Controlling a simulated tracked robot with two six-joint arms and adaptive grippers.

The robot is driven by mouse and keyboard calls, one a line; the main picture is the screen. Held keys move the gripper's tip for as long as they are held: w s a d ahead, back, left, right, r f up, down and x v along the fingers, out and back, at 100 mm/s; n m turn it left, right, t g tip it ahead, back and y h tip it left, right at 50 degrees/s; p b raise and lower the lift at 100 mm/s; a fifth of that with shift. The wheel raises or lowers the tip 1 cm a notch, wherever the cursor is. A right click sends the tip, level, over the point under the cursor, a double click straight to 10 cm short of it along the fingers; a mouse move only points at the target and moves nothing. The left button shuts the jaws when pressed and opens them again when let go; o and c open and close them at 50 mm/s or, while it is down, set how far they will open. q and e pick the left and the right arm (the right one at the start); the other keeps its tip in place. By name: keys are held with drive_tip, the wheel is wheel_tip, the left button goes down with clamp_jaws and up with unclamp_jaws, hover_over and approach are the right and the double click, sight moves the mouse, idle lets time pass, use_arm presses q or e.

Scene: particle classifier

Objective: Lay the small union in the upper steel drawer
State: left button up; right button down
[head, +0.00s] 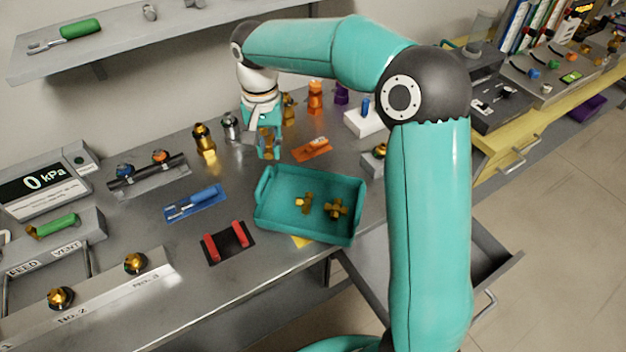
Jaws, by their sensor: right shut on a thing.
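My right gripper (268,152) is over the back of the bench, pointing down behind the teal tray. It is shut on a small brass fitting (268,141), mostly hidden by the fingers; I cannot tell for sure that it is the small union. Two other brass fittings, a small one (303,203) and a cross-shaped one (336,208), lie in the teal tray (262,215). A steel drawer (368,278) stands pulled out below the bench's front edge. My right arm hides its middle. My left gripper is out of view.
Brass and steel fittings (204,141) stand left of the gripper, and an orange fitting (315,97) stands behind it to the right. A blue tool (194,203) and a red-and-black holder (229,243) lie left of the tray. A shelf (120,45) hangs above.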

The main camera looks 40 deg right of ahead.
drive_tip(key=shift+r, duration=0.4)
drive_tip(key=shift+s+a+f+m, duration=0.25)
drive_tip(key=shift+s+f+m, duration=0.05)
drive_tip(key=shift+f+m, duration=0.1)
drive_tip(key=s+f+b, duration=0.1)
drive_tip(key=s, duration=0.1)
drive_tip(key=m+b, duration=1)
drive_tip(key=b, duration=1.2)
hover_over(385, 260)
wheel_tip(385, 260, down, 28)
drive_tip(key=shift+f, duration=0.25)
drive_tip(key=shift+f+b, duration=0.7)
drive_tip(key=shift+f, duration=1.85)
drive_tip(key=c, duration=1.1)
unclamp_jaws()
drive_tip(key=shift+f, duration=0.1)
drive_tip(key=shift+o, duration=0.2)
